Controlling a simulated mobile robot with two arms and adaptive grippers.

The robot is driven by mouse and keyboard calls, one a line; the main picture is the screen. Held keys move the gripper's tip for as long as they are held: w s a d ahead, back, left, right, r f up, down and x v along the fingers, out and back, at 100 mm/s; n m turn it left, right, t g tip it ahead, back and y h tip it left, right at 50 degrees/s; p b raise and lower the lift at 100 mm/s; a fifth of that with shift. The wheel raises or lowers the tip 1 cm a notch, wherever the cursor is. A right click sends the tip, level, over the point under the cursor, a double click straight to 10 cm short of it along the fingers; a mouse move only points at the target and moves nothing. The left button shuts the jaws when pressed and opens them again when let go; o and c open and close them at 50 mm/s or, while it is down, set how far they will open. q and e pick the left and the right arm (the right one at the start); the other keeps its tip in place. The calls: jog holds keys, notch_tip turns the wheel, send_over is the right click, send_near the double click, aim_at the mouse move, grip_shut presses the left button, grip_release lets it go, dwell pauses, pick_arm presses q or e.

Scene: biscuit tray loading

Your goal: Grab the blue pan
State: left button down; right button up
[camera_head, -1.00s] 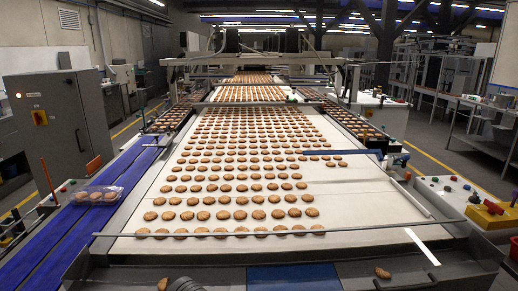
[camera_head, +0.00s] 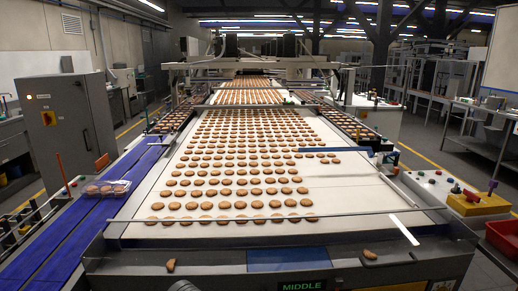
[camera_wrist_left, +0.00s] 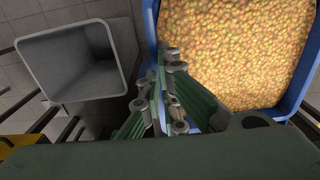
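A flat dark blue piece (camera_head: 330,149), perhaps the blue pan, lies across the right part of the white biscuit belt in the head view. It is small and seen at a low angle, so its shape is unclear. A wider blue panel (camera_head: 292,259) is set in the front edge of the machine. My left gripper (camera_wrist_left: 160,75) shows only in the left wrist view, above the floor beside a blue crate (camera_wrist_left: 290,107) full of small golden pieces. Nothing shows between its fingers, and how far apart they are is unclear. My right gripper is not in view.
Rows of biscuits cover the white belt (camera_head: 352,190). A clear pack of biscuits (camera_head: 107,188) sits on the blue side belt (camera_head: 75,232) at left. A red bin (camera_head: 503,237) stands at far right. A grey bin (camera_wrist_left: 75,65) is left of the crate.

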pick_arm(q)
jog(key=shift+w+r, duration=0.25)
jog(key=shift+r, duration=0.35)
jog(key=shift+w+r, duration=0.35)
jog(key=shift+r, duration=0.55)
jog(key=s+a+r, duration=0.2)
jog(key=s+r, duration=0.3)
jog(key=r, duration=0.2)
jog(key=s+a+r, duration=0.3)
jog(key=s+r, duration=0.2)
jog(key=r, duration=0.3)
jog(key=shift+s+r+m, duration=0.15)
jog(key=shift+s+m, duration=0.15)
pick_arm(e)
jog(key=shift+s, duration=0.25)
